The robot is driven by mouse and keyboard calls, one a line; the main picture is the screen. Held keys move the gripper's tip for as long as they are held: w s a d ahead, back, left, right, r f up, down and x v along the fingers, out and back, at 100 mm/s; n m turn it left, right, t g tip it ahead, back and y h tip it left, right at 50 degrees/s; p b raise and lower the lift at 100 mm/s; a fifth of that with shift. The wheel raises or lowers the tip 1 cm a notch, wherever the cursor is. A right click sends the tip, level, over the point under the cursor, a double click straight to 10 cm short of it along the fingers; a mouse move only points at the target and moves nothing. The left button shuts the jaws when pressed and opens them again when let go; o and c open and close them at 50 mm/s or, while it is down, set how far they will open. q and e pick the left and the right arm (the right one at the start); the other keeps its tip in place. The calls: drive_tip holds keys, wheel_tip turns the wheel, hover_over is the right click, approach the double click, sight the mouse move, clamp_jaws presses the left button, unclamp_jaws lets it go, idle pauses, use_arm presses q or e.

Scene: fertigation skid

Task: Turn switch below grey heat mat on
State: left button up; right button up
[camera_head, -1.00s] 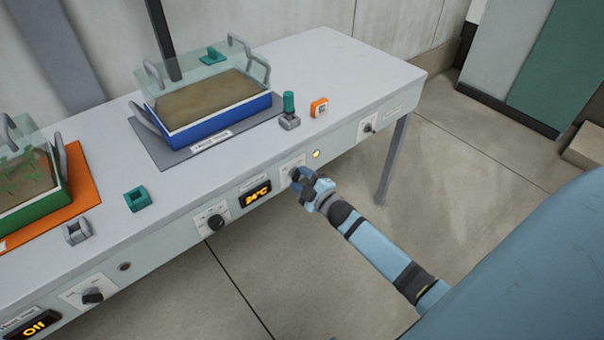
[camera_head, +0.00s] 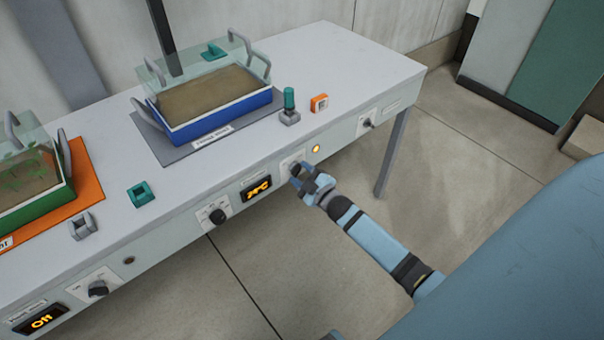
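The grey heat mat (camera_head: 163,147) lies on the bench under a blue tray (camera_head: 222,118) of soil with a clear cover. On the front panel below it are an amber display (camera_head: 257,189), a white switch plate (camera_head: 289,162) and a glowing amber lamp (camera_head: 316,149). My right gripper (camera_head: 298,172) is at this switch plate, with its fingertips at the knob and covering most of it. Whether the fingers are closed on the knob is too small to tell, and the knob's direction is hidden. My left gripper is not recognisable in view.
A dial (camera_head: 217,216) is left of the display. Further left are an orange mat (camera_head: 88,180) with a green tray, another switch (camera_head: 98,288) and a display reading Off (camera_head: 42,320). Another small knob (camera_head: 367,123) is at the right. Small blocks stand on the bench.

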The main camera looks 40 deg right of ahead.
drive_tip(key=o, duration=0.3)
use_arm(q)
drive_tip(key=shift+r+p, duration=0.15)
drive_tip(key=shift+p, duration=0.55)
use_arm(e)
drive_tip(key=s+d, duration=0.1)
drive_tip(key=s, duration=1.2)
drive_tip(key=shift+s, duration=0.4)
use_arm(q)
drive_tip(key=shift+r, duration=0.25)
use_arm(e)
drive_tip(key=shift+s, duration=0.1)
